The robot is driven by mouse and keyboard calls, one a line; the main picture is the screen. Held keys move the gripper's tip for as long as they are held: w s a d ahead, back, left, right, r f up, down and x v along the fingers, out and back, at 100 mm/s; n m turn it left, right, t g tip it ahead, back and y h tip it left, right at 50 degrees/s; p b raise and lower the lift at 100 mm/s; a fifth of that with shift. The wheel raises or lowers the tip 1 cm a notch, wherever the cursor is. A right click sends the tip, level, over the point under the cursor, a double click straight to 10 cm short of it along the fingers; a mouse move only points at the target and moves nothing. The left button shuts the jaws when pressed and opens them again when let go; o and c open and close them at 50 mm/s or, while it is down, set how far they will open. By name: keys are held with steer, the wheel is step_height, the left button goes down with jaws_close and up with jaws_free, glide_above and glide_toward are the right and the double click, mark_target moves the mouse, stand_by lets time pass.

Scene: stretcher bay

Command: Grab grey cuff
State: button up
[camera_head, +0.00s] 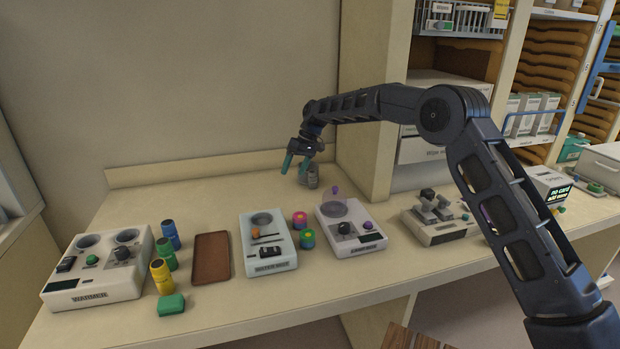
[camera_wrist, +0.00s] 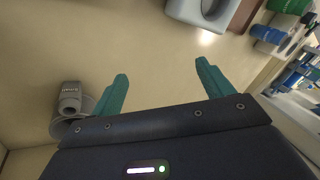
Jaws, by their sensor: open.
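The grey cuff (camera_head: 312,176) is a small grey roll at the back of the counter, near the corner by the shelf post. It also shows in the wrist view (camera_wrist: 69,99), with pale lettering and a round grey base or ring beside it. My gripper (camera_head: 295,166) is open, with two teal fingers, just left of the cuff and apart from it in the head view. In the wrist view the space between the fingers (camera_wrist: 161,72) holds only bare counter. The cuff lies outside the left finger there.
A white device with a clear purple-knobbed dome (camera_head: 335,202) stands in front of the cuff. The water bath (camera_head: 268,262), brown tray (camera_head: 211,258), warmer (camera_head: 97,282) and several coloured containers (camera_head: 160,276) lie leftward. The back left counter is clear.

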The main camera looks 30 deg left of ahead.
steer(key=w+f+m+t, duration=0.3)
steer(key=w, duration=0.4)
steer(key=m+t, duration=0.3)
steer(key=t, duration=0.1)
glide_above(312, 177)
steer(key=d, duration=0.1)
steer(key=shift+y, duration=0.3)
steer(key=x, duration=1.1)
steer(key=shift+s+d+f, duration=0.2)
steer(key=shift+d, duration=0.15)
steer(key=shift+c, duration=0.5)
steer(key=c, duration=1.4)
steer(key=shift+c, duration=0.6)
steer(key=shift+r, duration=0.15)
